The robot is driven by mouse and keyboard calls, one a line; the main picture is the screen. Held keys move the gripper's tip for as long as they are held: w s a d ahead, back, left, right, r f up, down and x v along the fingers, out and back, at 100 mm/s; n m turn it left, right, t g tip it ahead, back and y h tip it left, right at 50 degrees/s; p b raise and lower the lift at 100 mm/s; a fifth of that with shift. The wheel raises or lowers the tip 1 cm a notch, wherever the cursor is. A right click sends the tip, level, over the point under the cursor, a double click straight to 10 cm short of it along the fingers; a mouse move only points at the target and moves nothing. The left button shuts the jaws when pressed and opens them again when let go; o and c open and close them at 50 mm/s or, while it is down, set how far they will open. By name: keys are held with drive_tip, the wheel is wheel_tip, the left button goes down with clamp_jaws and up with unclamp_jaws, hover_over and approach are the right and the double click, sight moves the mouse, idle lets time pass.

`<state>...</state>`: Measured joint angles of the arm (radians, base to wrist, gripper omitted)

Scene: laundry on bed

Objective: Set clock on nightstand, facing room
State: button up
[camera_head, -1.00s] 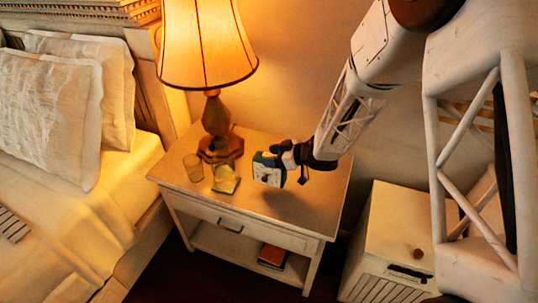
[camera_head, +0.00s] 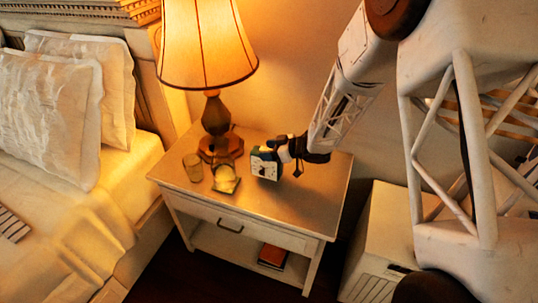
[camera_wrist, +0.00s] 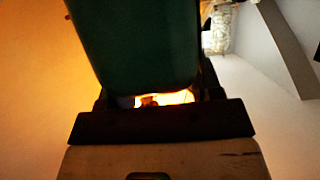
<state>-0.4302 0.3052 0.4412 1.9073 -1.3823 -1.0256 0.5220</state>
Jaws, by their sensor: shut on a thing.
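The clock (camera_head: 264,164) is a small dark-green box with a white face, in the head view. My gripper (camera_head: 285,150) is shut on it from the right and back. The clock is at the nightstand top (camera_head: 298,196), right of the lamp base; I cannot tell whether it touches the surface. Its white face points toward the front, away from the wall. In the wrist view the green clock body (camera_wrist: 140,45) fills the space between the fingers, and its face is hidden there.
A lit lamp (camera_head: 207,45) stands at the back left of the nightstand. A glass (camera_head: 193,167) and a small green-edged item (camera_head: 226,179) are left of the clock. The right front of the top is clear. A white cabinet (camera_head: 385,235) stands to the right.

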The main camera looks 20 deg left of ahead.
drive_tip(key=shift+f, duration=1.25)
drive_tip(key=o, duration=1.5)
drive_tip(key=shift+o, duration=0.2)
drive_tip(key=v, duration=1.2)
drive_tip(key=shift+d, duration=0.1)
